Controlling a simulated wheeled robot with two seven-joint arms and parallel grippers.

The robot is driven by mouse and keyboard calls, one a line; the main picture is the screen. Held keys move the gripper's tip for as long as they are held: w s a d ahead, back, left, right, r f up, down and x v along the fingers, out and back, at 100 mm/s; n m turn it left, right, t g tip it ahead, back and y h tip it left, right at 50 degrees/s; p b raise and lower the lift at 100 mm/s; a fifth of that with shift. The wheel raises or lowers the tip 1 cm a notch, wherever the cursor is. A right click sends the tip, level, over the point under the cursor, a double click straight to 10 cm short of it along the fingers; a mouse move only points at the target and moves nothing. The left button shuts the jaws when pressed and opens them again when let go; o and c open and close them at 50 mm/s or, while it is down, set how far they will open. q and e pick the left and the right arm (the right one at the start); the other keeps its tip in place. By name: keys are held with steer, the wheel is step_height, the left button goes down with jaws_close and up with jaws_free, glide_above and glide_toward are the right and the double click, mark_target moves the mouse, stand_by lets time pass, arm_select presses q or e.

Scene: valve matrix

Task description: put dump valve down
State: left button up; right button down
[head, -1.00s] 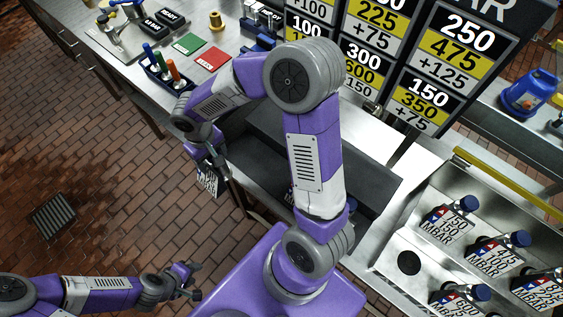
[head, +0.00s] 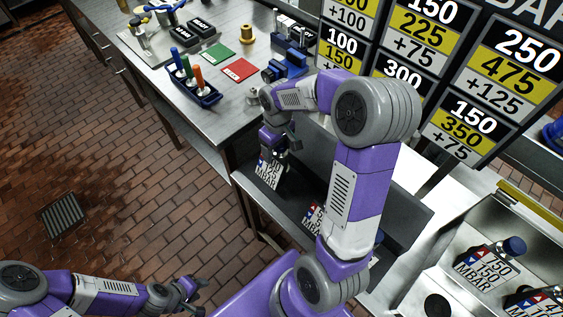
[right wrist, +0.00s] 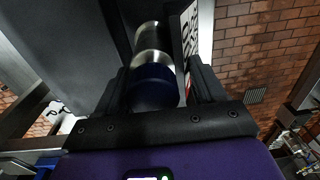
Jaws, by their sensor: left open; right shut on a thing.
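My right gripper (head: 280,138) is shut on the dump valve, which has a white printed label plate (head: 269,172). The valve hangs at the left end of a dark grey tray (head: 293,203); I cannot tell whether it touches the tray floor. In the right wrist view, the valve's dark blue cap (right wrist: 153,85) and silver body sit between the fingers of my right gripper (right wrist: 155,90), with the label plate (right wrist: 190,35) to the right. My left gripper (head: 195,290) is open and empty over the brick floor, away from the tray.
Another labelled valve (head: 313,218) stands in the tray, partly hidden by my right arm. A steel sink (head: 455,235) with labelled valves is at right. The workbench behind holds a rack of coloured-handled tools (head: 190,88), a green card and a red card (head: 239,70).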

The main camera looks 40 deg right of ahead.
mark_target(277, 158)
steer(key=shift+f+b, duration=0.6)
steer(key=shift+f, duration=1.8)
steer(key=shift+c, duration=0.5)
jaws_free()
steer(key=shift+f, duration=0.15)
step_height(277, 158, up, 12)
steer(key=p, duration=0.3)
steer(key=shift+d, duration=0.15)
